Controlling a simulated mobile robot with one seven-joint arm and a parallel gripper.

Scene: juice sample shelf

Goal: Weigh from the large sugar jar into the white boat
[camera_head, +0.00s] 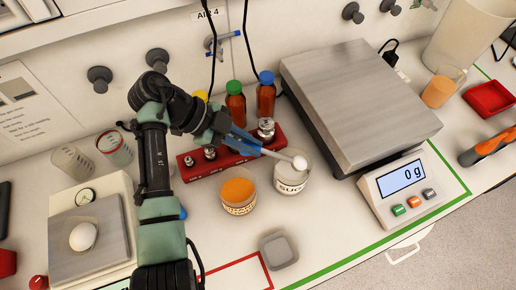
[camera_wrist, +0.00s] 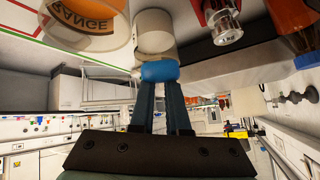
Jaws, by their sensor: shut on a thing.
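The sugar jar (camera_head: 290,183), a clear jar with a label starting "SUC", stands right of the orange jar. My gripper (camera_head: 252,146) is shut on a spoon, whose blue grip (camera_wrist: 161,72) shows between the fingers in the wrist view. The spoon's pale shaft points right, and its rounded white end (camera_head: 299,162) is over the sugar jar's mouth. I cannot tell whether that end is in the mouth or above it, or how much sugar it carries. A small white round dish, seemingly the boat (camera_head: 83,236), sits on the left balance's pan (camera_head: 62,262).
The jar of orange powder (camera_head: 238,192) stands close left of the sugar jar. A red rack (camera_head: 190,168) with metal weights and brown bottles (camera_head: 235,108) are behind. A large scale (camera_head: 360,100) reading 0 g is at right. A grey square dish (camera_head: 278,250) lies in front.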

